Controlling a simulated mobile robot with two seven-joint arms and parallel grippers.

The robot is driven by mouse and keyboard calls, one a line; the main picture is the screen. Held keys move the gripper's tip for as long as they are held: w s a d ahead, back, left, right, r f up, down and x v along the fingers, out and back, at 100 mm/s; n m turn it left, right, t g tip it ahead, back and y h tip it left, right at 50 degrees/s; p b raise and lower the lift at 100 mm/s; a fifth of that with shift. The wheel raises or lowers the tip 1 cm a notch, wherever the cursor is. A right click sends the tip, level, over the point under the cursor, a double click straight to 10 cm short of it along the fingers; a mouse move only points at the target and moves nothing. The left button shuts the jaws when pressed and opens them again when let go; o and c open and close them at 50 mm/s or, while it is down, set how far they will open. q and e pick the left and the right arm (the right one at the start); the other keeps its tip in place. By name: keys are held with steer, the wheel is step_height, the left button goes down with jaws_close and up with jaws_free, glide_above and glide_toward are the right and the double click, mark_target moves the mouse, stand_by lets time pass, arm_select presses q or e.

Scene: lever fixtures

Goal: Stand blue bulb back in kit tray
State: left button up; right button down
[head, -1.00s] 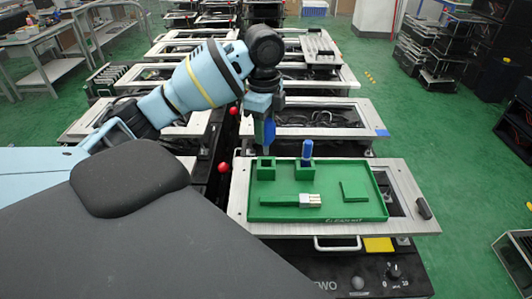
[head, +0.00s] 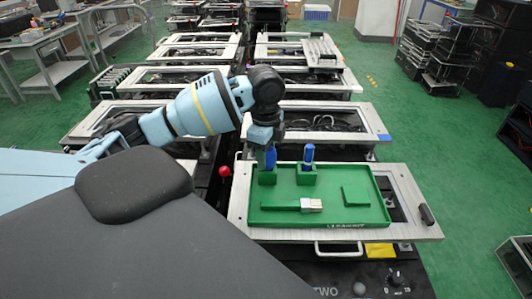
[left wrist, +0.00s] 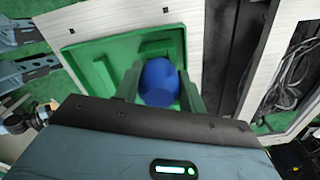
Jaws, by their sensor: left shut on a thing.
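My left gripper (head: 268,150) is shut on a blue bulb (head: 271,159) and points down over the left green holder (head: 267,178) of the green kit tray (head: 345,220). The bulb is upright, its lower end at the mouth of that holder; how deep it sits I cannot tell. In the left wrist view the bulb (left wrist: 159,82) shows between the two fingers. A second blue bulb (head: 308,153) stands upright in the holder (head: 306,175) just to the right. My right gripper is not in view.
A red ball-topped lever (head: 225,171) stands to the left.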

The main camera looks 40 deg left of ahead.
arm_select(q)
steer(key=o, duration=0.7)
step_height(320, 180, up, 12)
steer(key=shift+r, duration=0.1)
stand_by(0.3)
